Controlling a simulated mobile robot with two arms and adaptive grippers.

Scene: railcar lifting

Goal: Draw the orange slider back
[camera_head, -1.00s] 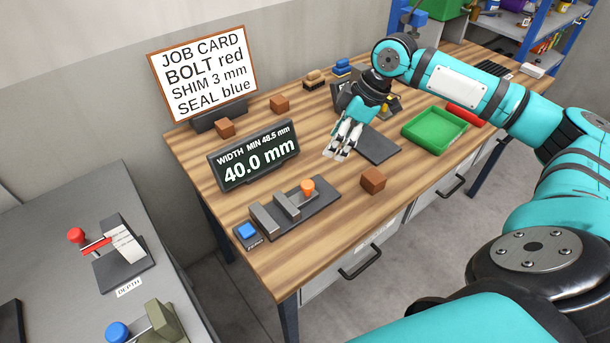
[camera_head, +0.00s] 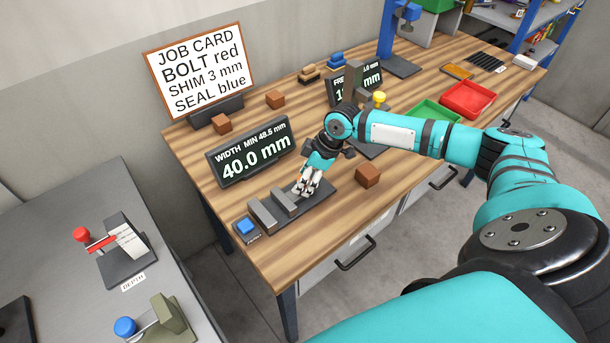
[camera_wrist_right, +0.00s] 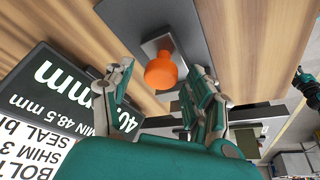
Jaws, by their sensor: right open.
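The orange slider knob (camera_wrist_right: 161,71) shows in the right wrist view, standing between the two open fingers of my right gripper (camera_wrist_right: 160,92). I cannot tell whether a finger touches it. In the head view my right gripper (camera_head: 307,184) comes down over the right part of the width gauge and hides the knob. The gauge's dark base (camera_head: 318,199) and its two grey jaw blocks (camera_head: 262,215) show to the left of the gripper. The display (camera_head: 249,152) behind reads WIDTH MIN 48.5 mm and 40.0 mm. My left gripper is out of view.
A blue button (camera_head: 246,226) sits at the gauge's left end. A brown wooden block (camera_head: 368,175) stands to the right of the gauge. A second gauge with a yellow knob (camera_head: 379,97) stands farther back. A job card (camera_head: 200,70) stands at the back left.

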